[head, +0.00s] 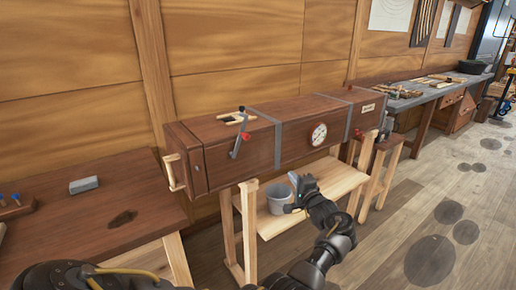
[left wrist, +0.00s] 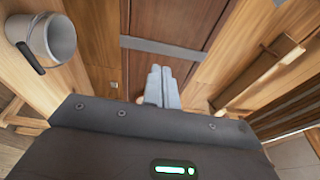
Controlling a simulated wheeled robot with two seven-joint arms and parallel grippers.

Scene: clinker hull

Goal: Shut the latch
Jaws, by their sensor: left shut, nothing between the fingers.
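A long reddish-brown wooden box (head: 290,140) rests on light wooden trestles along the wall. The box's left end has a panel with a pale wooden handle (head: 173,172). My left gripper (head: 296,184) is shut and empty in front of and below the box, right of the lever. In the left wrist view its closed fingers (left wrist: 161,86) point towards brown boards with a grey strap (left wrist: 165,47). My right gripper is not in view.
A grey bucket (head: 279,199) stands on the light lower shelf (head: 325,184), close to my left gripper; it also shows in the left wrist view (left wrist: 62,40). A workbench (head: 85,215) with a grey block (head: 84,185) stands at left. Floor at right is open.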

